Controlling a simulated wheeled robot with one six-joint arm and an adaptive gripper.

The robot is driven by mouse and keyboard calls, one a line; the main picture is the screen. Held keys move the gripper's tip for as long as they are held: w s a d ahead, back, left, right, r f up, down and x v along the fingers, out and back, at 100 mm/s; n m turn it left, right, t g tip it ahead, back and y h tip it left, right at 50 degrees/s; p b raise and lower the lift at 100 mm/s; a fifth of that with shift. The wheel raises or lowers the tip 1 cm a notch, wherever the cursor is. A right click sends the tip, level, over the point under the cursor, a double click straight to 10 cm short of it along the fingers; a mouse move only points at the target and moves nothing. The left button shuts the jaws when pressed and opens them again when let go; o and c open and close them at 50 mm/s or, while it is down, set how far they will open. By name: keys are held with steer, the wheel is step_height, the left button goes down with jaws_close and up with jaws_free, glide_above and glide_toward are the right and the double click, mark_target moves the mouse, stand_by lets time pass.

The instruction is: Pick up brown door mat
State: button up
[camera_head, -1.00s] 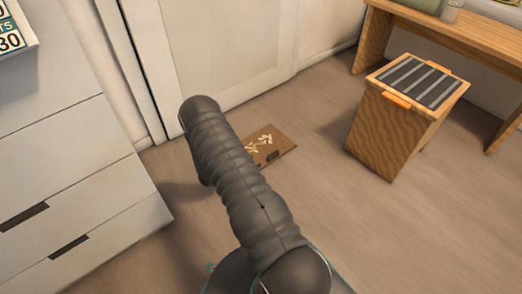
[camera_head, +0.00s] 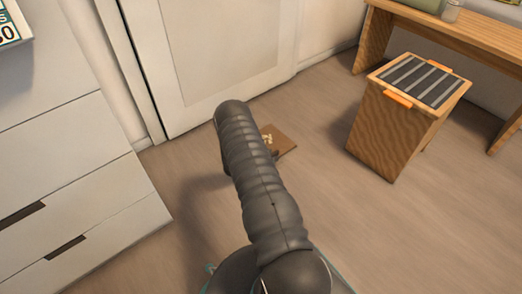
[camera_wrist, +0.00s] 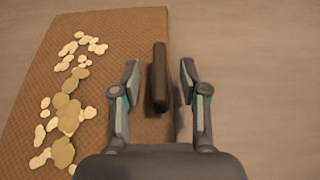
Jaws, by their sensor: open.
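The brown door mat (camera_wrist: 120,35) lies flat on the floor and has a pale leafy pattern on its left part in the wrist view. A dark brown upright piece (camera_wrist: 159,78) stands at the mat's right edge. My gripper (camera_wrist: 160,75) is open, with that piece between its fingers and a gap showing on both sides. I cannot tell how far above the floor the fingertips are. In the head view, only a corner of the mat (camera_head: 284,142) shows in front of the white door, as my arm hides the rest and my gripper.
A white drawer chest (camera_head: 75,170) stands at the left. A wooden box with a striped top (camera_head: 390,135) stands at the right, near a wooden bench (camera_head: 470,35). A white door (camera_head: 215,60) is behind the mat.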

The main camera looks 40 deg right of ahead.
steer(key=shift+d+f, duration=0.25)
steer(key=shift+d, duration=0.35)
steer(key=shift+c, duration=0.3)
jaws_close()
steer(key=shift+r, duration=0.1)
